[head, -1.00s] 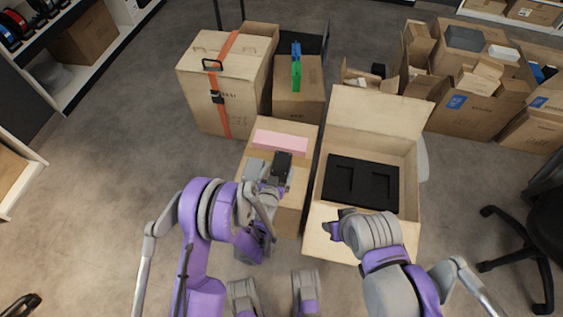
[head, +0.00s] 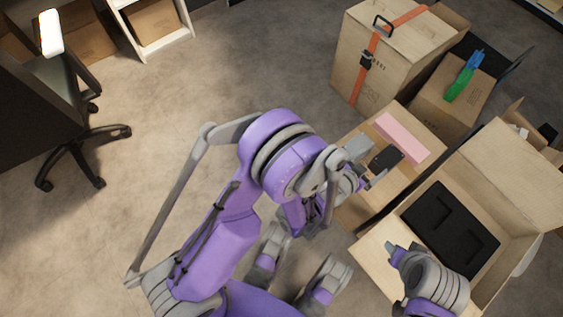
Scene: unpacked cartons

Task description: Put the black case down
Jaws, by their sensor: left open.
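The small black case (head: 386,158) shows at my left gripper, over the top of a closed carton (head: 408,118). A pink block (head: 402,138) lies on the same carton, just beyond the case. My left gripper (head: 369,168) is open, with its fingers close beside the case. The arm hides part of the case's near side, and I cannot tell whether they touch. My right gripper (head: 394,250) is over the near edge of the open wooden box (head: 372,256). No object shows in it, and its opening is not clear.
The open box holds a black insert (head: 450,228) with recesses. A tall carton with an orange strap (head: 376,50) and a carton with green and blue items (head: 462,80) stand behind. An office chair (head: 85,150) is at left. The floor between is clear.

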